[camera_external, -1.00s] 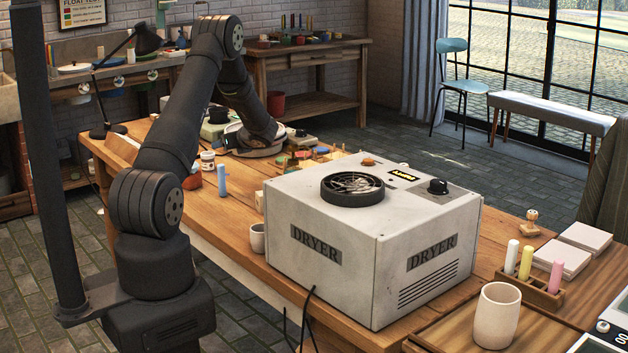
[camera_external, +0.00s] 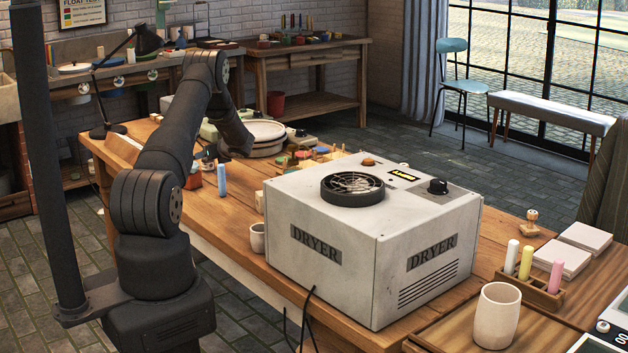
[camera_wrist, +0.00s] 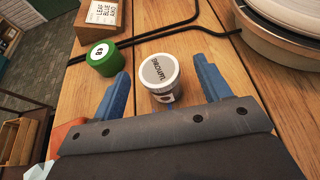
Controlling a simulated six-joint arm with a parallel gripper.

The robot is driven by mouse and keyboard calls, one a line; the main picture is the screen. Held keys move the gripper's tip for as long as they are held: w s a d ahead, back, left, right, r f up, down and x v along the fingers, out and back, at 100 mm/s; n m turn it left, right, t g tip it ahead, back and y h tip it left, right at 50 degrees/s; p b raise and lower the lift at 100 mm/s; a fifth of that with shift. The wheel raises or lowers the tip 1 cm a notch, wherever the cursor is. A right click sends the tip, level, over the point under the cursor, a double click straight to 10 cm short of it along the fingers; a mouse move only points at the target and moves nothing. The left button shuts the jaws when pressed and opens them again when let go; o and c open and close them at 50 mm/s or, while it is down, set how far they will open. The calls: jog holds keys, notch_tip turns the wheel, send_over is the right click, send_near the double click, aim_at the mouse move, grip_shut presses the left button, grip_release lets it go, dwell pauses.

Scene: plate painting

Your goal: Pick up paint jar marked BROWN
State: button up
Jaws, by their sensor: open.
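In the wrist view a small white jar (camera_wrist: 160,72) stands upright on the wooden table between my gripper's two blue fingers. Its round pale lid carries dark lettering that I cannot read surely as BROWN. My gripper (camera_wrist: 158,88) is open, with one finger on each side of the jar and a gap showing on both sides. In the external view my gripper (camera_external: 207,155) is low over the left part of the table, small and partly hidden by my arm; I cannot make out the jar clearly there.
A green-lidded jar (camera_wrist: 104,55) stands close left of the white jar, with a small labelled box (camera_wrist: 101,15) and black cables beyond.

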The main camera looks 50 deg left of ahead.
jog(key=x, duration=0.4)
jog(key=shift+s+a, duration=0.1)
jog(key=shift+a, duration=0.1)
jog(key=c, duration=1.1)
